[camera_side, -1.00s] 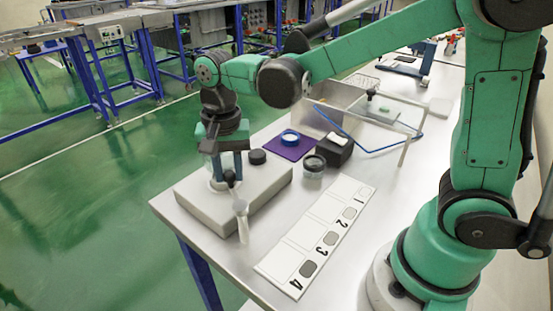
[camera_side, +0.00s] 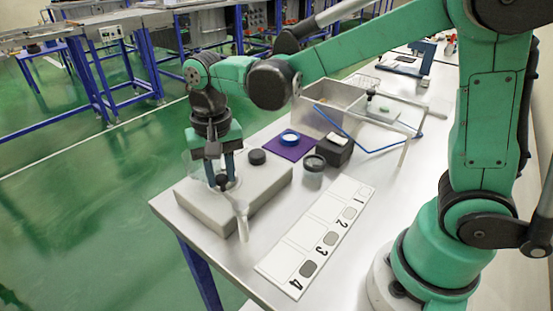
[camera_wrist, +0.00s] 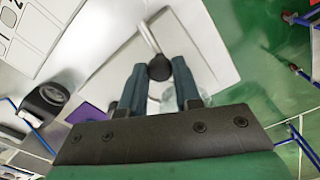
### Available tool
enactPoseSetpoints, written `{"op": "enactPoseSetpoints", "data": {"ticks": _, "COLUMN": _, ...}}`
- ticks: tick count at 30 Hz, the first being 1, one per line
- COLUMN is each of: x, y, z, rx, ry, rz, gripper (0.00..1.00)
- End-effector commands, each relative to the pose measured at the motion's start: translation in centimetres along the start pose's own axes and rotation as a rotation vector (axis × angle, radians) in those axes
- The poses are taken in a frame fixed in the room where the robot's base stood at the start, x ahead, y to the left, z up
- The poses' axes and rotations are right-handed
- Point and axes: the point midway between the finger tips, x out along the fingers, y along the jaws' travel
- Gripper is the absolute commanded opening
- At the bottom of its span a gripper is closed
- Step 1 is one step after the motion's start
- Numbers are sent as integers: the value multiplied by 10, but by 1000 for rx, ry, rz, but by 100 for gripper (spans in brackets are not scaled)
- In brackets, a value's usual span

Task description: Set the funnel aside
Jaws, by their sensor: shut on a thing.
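The funnel is hard to make out. A clear, pale shape (camera_side: 193,160) beside my fingers in the side view appears to be part of it, and a faint clear form shows between the fingers in the wrist view (camera_wrist: 166,96).
A white rod (camera_side: 240,208) with a black knob is close by my fingertips. A black cap (camera_side: 257,157) sits on the block.

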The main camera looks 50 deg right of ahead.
Motion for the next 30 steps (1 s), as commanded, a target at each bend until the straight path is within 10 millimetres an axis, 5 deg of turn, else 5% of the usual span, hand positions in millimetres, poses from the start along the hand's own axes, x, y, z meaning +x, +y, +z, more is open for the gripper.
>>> {"op": "enactPoseSetpoints", "data": {"ticks": 30, "x": 0, "y": -32, "z": 29, "rx": -865, "ry": -1, "rz": -1, "gripper": 0}}
